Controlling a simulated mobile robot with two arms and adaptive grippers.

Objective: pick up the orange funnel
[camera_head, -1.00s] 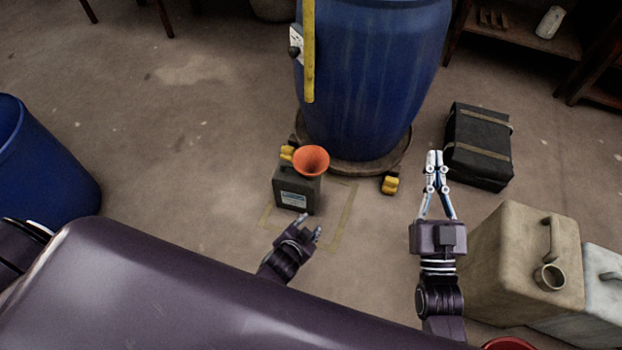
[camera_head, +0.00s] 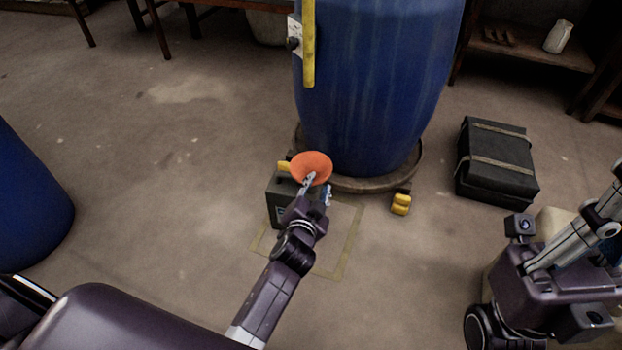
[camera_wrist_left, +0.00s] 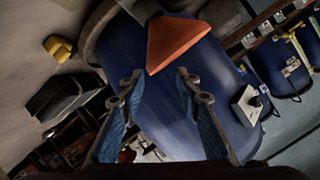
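The orange funnel (camera_head: 311,166) sits on top of a dark grey jerrycan (camera_head: 277,204) in front of the blue vat. It also shows in the left wrist view (camera_wrist_left: 176,42), just beyond the fingertips and near the middle. My left gripper (camera_head: 317,184) is at the near side of the funnel and overlaps its lower edge in the head view. In the left wrist view its two fingers (camera_wrist_left: 155,82) are spread apart with nothing between them. My right gripper is out of the picture; my right arm's wrist shows at the right of the head view.
The blue vat (camera_head: 378,80) stands on a round wheeled dolly (camera_head: 408,172) with yellow-capped casters behind the funnel. A black strapped case (camera_head: 497,165) lies to the right. Another blue barrel (camera_head: 30,205) is at left. Floor left of the jerrycan is clear.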

